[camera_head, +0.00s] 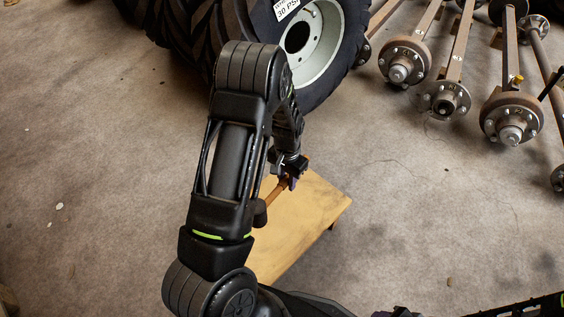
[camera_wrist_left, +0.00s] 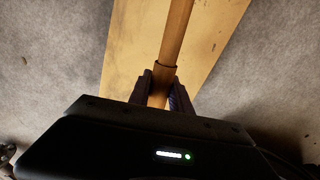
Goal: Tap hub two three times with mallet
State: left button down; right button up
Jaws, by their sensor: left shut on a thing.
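My left gripper (camera_head: 290,178) is shut on the mallet's brown handle (camera_head: 272,196), over the small wooden table. In the left wrist view the handle (camera_wrist_left: 174,38) runs up and away from between the two fingers (camera_wrist_left: 160,88). Several axle hubs with studded flanges lie at the upper right: one at left (camera_head: 398,67), one in the middle (camera_head: 446,100) and one at right (camera_head: 511,118). I cannot read for certain which is hub two. The gripper is well apart from all of them. My right gripper is not discernible.
The wooden table (camera_head: 318,208) stands below my left arm. A large tyre with a pale rim (camera_head: 329,62) stands at the top centre, left of the hubs. Another hub (camera_head: 558,178) is cut off at the right edge. Bare floor (camera_head: 440,220) lies between table and hubs.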

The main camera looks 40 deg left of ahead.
pick_arm(q)
jog(key=d+r+p, duration=0.5)
jog(key=r+p, duration=0.3)
jog(key=r, duration=0.2)
jog(key=w+d+r+p, duration=0.1)
jog(key=d+r+p, duration=0.5)
jog(key=r, duration=0.5)
jog(key=w+d+r+p, duration=0.1)
jog(key=d+r+p, duration=0.4)
jog(key=r+p, duration=0.5)
jog(key=shift+w+d+r, duration=0.15)
jog(key=shift+d+r, duration=0.1)
jog(key=shift+r, duration=0.3)
pick_arm(e)
notch_tip(320, 180, up, 26)
jog(key=s+a, duration=0.1)
jog(key=shift+s+a+f, duration=0.2)
jog(key=shift+s+a, duration=0.1)
jog(key=shift+a, duration=0.05)
jog(key=shift+c, duration=0.3)
